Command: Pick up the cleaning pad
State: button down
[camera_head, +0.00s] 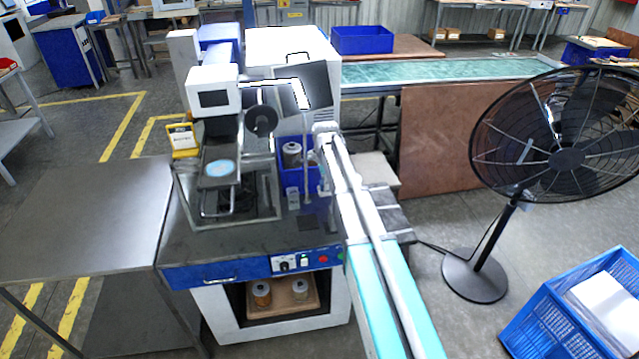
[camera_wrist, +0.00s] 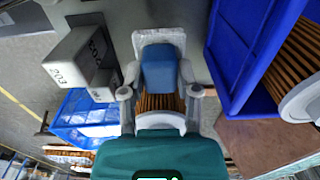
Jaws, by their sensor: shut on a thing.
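In the wrist view, a blue block that looks like the cleaning pad (camera_wrist: 159,68) sits between the two fingertips of my gripper (camera_wrist: 160,78). The fingers close on its sides. A pale plate-like piece (camera_wrist: 158,36) shows behind the blue block; I cannot tell if they are joined. Brown pleats with a white rim (camera_wrist: 158,121) show below the blue block, partly hidden by my gripper's body. In the head view, my arm reaches to the right side of the workbench, beside the blue bin, and the held thing cannot be made out.
A blue bin (camera_head: 287,183) holding a grey-topped cartridge (camera_head: 291,153) stands beside my arm. Grey blocks marked 203 (camera_wrist: 72,72) lie left of my gripper in the wrist view. A machine (camera_head: 214,97) stands on the left of the bench. A black fan (camera_head: 566,158) stands at right.

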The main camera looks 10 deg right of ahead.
jog(key=shift+r+p, duration=1.15)
jog(key=shift+r, duration=0.4)
